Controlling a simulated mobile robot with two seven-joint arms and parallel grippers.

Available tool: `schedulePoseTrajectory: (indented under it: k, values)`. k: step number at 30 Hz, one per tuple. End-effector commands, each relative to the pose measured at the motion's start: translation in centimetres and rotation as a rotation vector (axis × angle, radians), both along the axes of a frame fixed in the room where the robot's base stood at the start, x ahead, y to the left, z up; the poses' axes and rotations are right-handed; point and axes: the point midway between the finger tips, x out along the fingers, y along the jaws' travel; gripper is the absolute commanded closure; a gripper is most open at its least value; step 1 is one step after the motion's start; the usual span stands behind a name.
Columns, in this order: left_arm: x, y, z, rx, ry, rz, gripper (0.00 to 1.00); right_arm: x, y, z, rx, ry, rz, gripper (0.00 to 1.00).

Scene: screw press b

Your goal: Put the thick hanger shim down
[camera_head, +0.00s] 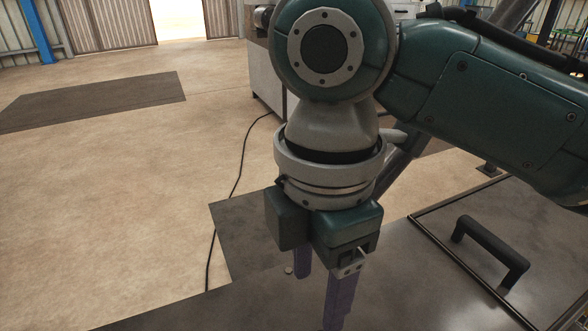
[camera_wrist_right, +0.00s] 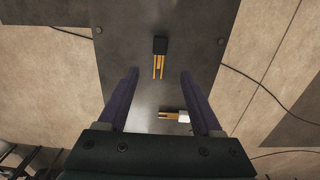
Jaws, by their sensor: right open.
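My right gripper (camera_head: 320,300) points down with its purple fingers apart; in the right wrist view (camera_wrist_right: 160,74) nothing is gripped between them. Two small forked pieces with orange prongs appear to lie on a dark metal surface below. One forked piece (camera_wrist_right: 160,58) has a black block end and lies straight ahead, framed by the fingertips. The other forked piece (camera_wrist_right: 174,115) has a pale block end and lies crosswise, nearer the palm in the picture. I cannot tell which of them is the thick hanger shim. My left gripper is not in view.
The dark metal surface (camera_wrist_right: 125,30) has bolt heads at its corners and bare room around the pieces. A black handle (camera_head: 490,250) stands on a dark panel at right. A black cable (camera_head: 235,180) runs over the open concrete floor, and a grey cabinet (camera_head: 264,80) stands behind.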

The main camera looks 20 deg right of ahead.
Motion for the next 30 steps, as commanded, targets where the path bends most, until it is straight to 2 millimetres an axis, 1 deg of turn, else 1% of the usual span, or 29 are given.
schedulePoseTrajectory:
  k: [2,5,7,10,11,12,14,15,19,21,24,30]
  values:
    - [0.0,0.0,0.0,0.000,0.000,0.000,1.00,-0.5,0.5,-0.3,0.021,-0.002,-0.021,0.33]
    - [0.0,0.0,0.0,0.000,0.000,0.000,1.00,-1.9,1.9,-1.1,0.089,-0.017,-0.113,0.33]
    - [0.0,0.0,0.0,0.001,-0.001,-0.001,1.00,-3.3,2.9,-1.7,0.158,-0.032,-0.238,0.33]
    - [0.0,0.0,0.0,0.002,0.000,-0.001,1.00,-5.3,3.3,-2.2,0.254,-0.061,-0.495,0.33]
    - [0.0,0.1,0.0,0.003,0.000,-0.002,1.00,-5.9,3.0,-2.3,0.274,-0.071,-0.581,0.33]
    - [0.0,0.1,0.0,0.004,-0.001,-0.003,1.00,-6.6,2.4,-2.4,0.295,-0.084,-0.697,0.33]
    - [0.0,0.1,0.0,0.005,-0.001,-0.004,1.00,-7.7,1.0,-2.5,0.309,-0.106,-0.869,0.33]
    - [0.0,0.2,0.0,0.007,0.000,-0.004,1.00,-8.4,-0.1,-2.5,0.310,-0.123,-0.973,0.33]
    - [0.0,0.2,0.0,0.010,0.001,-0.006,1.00,-10.7,-3.9,-2.4,0.281,-0.183,-1.246,0.33]
    - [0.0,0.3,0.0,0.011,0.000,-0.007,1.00,-11.6,-5.4,-2.3,0.262,-0.210,-1.338,0.33]
    - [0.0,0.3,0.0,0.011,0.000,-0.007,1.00,-12.3,-6.7,-2.1,0.242,-0.237,-1.406,0.33]
    - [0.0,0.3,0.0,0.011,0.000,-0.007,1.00,-12.5,-7.0,-2.0,0.238,-0.243,-1.423,0.33]
